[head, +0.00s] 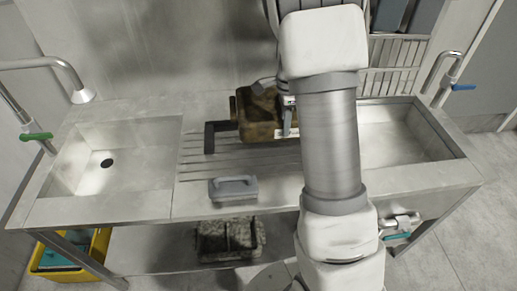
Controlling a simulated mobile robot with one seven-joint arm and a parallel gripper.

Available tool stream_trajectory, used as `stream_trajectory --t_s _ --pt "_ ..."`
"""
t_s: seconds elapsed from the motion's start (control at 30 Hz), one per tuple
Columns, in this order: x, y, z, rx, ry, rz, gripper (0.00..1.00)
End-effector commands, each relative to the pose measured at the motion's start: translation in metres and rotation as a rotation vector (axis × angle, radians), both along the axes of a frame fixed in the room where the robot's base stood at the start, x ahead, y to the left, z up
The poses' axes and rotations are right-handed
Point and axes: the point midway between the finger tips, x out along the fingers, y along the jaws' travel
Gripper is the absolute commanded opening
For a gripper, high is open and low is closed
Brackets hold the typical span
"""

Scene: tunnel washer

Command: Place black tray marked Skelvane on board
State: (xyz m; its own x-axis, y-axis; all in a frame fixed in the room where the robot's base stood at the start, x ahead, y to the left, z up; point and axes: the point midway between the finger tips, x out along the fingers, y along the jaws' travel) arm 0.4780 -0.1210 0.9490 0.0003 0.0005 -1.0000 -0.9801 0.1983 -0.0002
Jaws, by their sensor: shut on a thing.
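A dark tray-like piece (260,112), heavily soiled with brown, is at the back of the grooved draining board (210,171) between the two basins. I cannot read any marking on it, and I cannot tell whether it touches the board. A black handle-like part (212,138) juts out at its left.
A grey block with a handle (233,188) lies at the board's front edge. Empty basins lie left (115,160) and right (405,140), each with a tap. Another soiled dark tray (230,238) sits on the lower shelf. A yellow bin (85,262) stands lower left.

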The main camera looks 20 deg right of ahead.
Motion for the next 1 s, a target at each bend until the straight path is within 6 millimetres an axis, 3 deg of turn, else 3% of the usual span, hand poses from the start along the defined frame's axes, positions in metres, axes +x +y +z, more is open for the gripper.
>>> stream_trajectory --t_s 0.2,0.4,0.57,0.8,1.0 --pt "-0.003 0.052 -0.031 0.0 0.002 0.004 0.0" --pt "-0.004 0.078 -0.047 0.0 -0.001 0.001 0.0" --pt "-0.005 0.082 -0.055 0.0 0.0 -0.001 0.0" --pt "-0.006 0.081 -0.088 -0.001 0.001 -0.001 0.0" --pt "-0.005 0.081 -0.089 0.0 -0.002 0.0 0.0"
